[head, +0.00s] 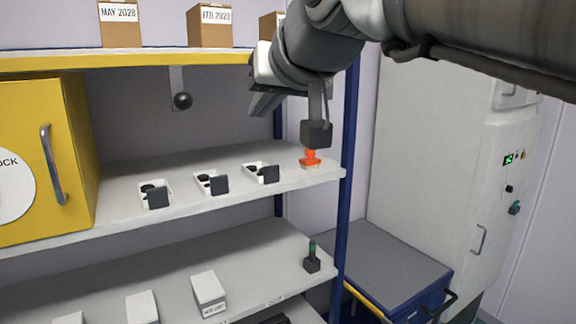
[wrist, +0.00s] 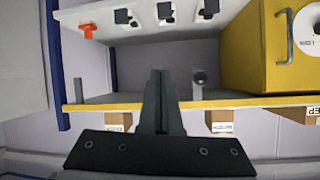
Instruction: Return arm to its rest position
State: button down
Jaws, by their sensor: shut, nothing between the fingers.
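My gripper (head: 262,104) is in front of the shelf unit, high up near the upper shelf's edge in the head view. Its fingers are together and hold nothing; they also show in the middle of the wrist view (wrist: 158,80), which is upside down. My arm reaches in from the upper right of the head view. I cannot tell how close the fingers are to the shelf edge.
The middle shelf (head: 235,182) carries several small white trays with dark parts and an orange stamp-like piece (head: 310,160). A yellow cabinet (head: 80,130) stands left. Boxes sit on the upper shelf (head: 150,60). A blue post (head: 348,130) and grey machine (head: 430,150) are right.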

jog(key=s+d+f+m+g+h, duration=0.1)
jog(key=s+d+f+g, duration=0.1)
jog(key=s+d+f, duration=0.3)
jog(key=s+d+f+m+g+h, duration=0.1)
jog(key=s+d+f, duration=0.5)
jog(key=f, duration=0.8)
jog(key=s+d+f+m+g+h, duration=0.1)
jog(key=s+d+f, duration=0.4)
jog(key=f, duration=0.5)
jog(key=shift+s+d+f+g+h, duration=0.25)
jog(key=shift+d+g+h, duration=0.6)
jog(key=shift+h, duration=0.35)
